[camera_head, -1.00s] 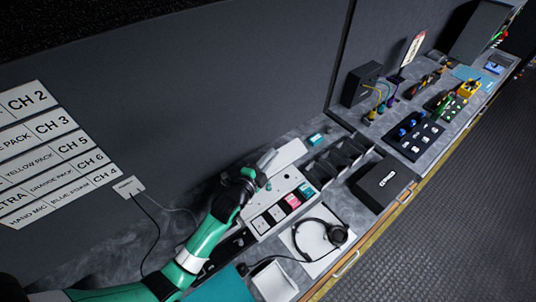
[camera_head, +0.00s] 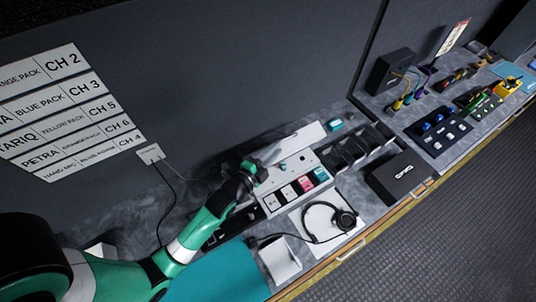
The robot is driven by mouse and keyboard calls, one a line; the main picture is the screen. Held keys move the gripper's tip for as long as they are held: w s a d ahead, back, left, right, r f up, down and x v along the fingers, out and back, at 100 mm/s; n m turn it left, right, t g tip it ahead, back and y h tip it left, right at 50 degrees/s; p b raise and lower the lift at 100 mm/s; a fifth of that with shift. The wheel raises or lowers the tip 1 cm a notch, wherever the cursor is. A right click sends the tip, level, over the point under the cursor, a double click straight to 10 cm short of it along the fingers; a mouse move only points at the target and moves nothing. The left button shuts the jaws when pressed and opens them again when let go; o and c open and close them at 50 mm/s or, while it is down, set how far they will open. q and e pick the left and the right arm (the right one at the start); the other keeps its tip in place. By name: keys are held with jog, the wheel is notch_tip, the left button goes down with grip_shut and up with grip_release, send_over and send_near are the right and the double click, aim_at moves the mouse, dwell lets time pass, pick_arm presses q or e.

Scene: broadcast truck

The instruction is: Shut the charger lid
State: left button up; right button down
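The charger (camera_head: 272,203) is a pale box on the grey counter, in the middle of the head view. A red pack (camera_head: 306,184) and a teal pack (camera_head: 321,175) sit at the right of its row of bays. Its lid (camera_head: 298,140) is a long white panel standing open along the back edge. My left gripper (camera_head: 262,168) is dark and is at the left end of the lid, behind the charger's left part. Its fingers are small and dark, so I cannot tell their opening or whether they touch the lid. My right gripper is out of view.
A headset (camera_head: 343,218) lies on a white sheet in front of the charger. A black box (camera_head: 397,180) and dark trays (camera_head: 352,147) are to the right. A white holder (camera_head: 281,260) is at the front. A cabled wall plate (camera_head: 151,154) is at the left.

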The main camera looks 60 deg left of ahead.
pick_arm(q)
jog(key=v, duration=0.4)
jog(key=shift+s, duration=0.15)
